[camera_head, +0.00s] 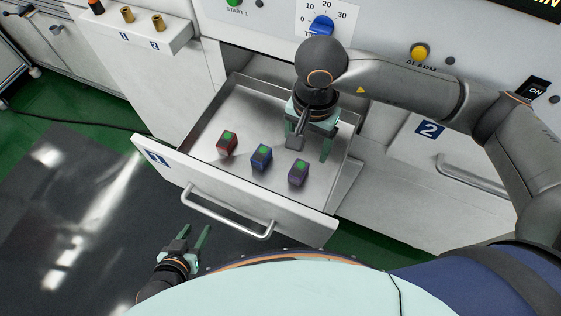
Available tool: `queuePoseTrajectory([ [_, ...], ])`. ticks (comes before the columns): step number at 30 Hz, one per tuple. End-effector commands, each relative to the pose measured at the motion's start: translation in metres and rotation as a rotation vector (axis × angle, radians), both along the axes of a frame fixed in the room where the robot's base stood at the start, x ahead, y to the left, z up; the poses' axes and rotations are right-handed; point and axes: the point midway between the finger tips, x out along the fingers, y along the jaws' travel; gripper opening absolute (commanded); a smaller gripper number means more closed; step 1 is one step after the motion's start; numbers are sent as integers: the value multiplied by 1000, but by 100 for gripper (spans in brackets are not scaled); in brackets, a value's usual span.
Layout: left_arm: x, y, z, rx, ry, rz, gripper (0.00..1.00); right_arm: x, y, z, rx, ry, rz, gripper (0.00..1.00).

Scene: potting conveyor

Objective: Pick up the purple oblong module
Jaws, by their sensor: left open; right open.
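The purple oblong module (298,173) has a green top mark and stands on the floor of the open drawer, at the right of a row of three modules. A blue module (261,157) is in the middle and a red module (227,142) at the left. My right gripper (312,153) is over the drawer's right part, behind and slightly right of the purple module. It is open and empty, its fingers pointing down. My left gripper (194,236) is open and empty, low in front of the drawer, outside it.
The open drawer (172,163) has a silver bar handle (226,216) on its front. Its walls surround the modules. A closed drawer marked 2 (428,131) is to the right. The panel above has a blue dial (321,26) and a yellow alarm button (419,52).

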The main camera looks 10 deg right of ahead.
Motion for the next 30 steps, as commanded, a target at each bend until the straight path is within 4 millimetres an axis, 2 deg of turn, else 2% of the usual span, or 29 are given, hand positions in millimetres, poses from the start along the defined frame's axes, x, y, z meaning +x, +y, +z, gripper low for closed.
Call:
queuePoseTrajectory([
  [4, 0, 0, 0, 0, 0, 0, 50, 0, 0, -1, -1, 1, -1, 78],
  [7, 0, 0, 2, -1, 0, 0, 50, 0, 0, -10, 0, 3, -2, 78],
  [15, 0, -1, 7, -3, 1, 1, 50, 0, 0, -58, -1, 4, -2, 78],
  [23, 0, -1, 10, -3, 1, 1, 50, 1, 0, -79, 0, 3, -1, 78],
  [30, 0, -1, 17, -3, 1, 1, 50, 5, 2, -114, 1, 4, -2, 78],
])
